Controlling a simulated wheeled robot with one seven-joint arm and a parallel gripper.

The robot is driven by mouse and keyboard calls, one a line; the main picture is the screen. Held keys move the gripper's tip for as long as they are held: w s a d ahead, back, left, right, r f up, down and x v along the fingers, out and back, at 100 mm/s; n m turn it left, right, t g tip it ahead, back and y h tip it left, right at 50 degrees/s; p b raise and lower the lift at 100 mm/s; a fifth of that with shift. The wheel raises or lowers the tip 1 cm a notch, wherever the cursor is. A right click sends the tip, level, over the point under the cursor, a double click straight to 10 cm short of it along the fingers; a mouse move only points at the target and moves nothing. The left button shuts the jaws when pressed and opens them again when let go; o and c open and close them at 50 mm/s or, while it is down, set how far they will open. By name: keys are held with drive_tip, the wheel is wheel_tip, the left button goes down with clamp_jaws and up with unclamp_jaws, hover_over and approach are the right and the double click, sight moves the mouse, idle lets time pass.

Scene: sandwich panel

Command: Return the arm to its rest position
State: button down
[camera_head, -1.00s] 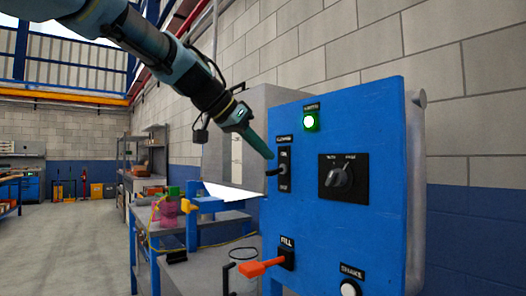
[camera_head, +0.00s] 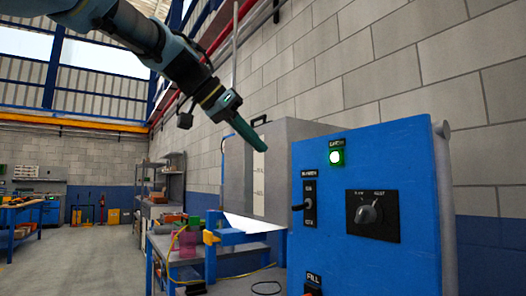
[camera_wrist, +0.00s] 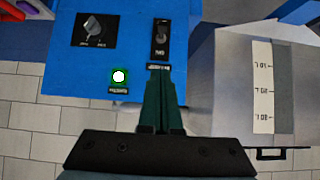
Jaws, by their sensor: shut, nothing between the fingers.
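My gripper (camera_head: 248,133) is shut and empty, held in the air to the left of the blue control panel (camera_head: 378,262), in front of the grey tank behind it. In the wrist view its green fingers (camera_wrist: 161,100) are together, with their tips near the label of a black toggle switch (camera_wrist: 160,40). The same toggle switch (camera_head: 309,201) shows in the head view with its lever to the left. My fingers look apart from the panel. The green lamp (camera_head: 336,157) is lit. A rotary knob (camera_head: 370,213) sits right of the switch.
A grey tank (camera_head: 284,145) with a white scale strip (camera_head: 259,183) stands behind the panel. A table with a pink item (camera_head: 184,243) and a yellow clamp (camera_head: 210,237) is at left. A block wall is at the right. The floor at far left is open.

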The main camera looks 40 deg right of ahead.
idle(0.5)
drive_tip(key=w+a+f+n+t+y+p, duration=0.25)
drive_tip(key=w+a+f+n, duration=0.35)
drive_tip(key=a+f, duration=0.4)
drive_tip(key=w+a+f+n+t+y+p, duration=0.1)
drive_tip(key=w+a+f+n+y+p, duration=0.2)
drive_tip(key=w+a+f, duration=0.65)
drive_tip(key=s+a+f+n+y+p, duration=0.1)
drive_tip(key=s+a+f+n, duration=0.1)
drive_tip(key=a+f, duration=0.3)
drive_tip(key=s+a+f+n+g+y+p, duration=0.1)
drive_tip(key=s+a+f+n+y, duration=0.1)
drive_tip(key=s+a+f, duration=0.3)
drive_tip(key=s+a+f+n+y+p, duration=0.1)
drive_tip(key=s+a+f+n, duration=0.2)
drive_tip(key=a+f, duration=0.4)
drive_tip(key=a+n, duration=0.1)
drive_tip(key=a, duration=0.3)
drive_tip(key=shift+s+f, duration=0.25)
drive_tip(key=shift+s, duration=0.05)
drive_tip(key=shift+y, duration=0.25)
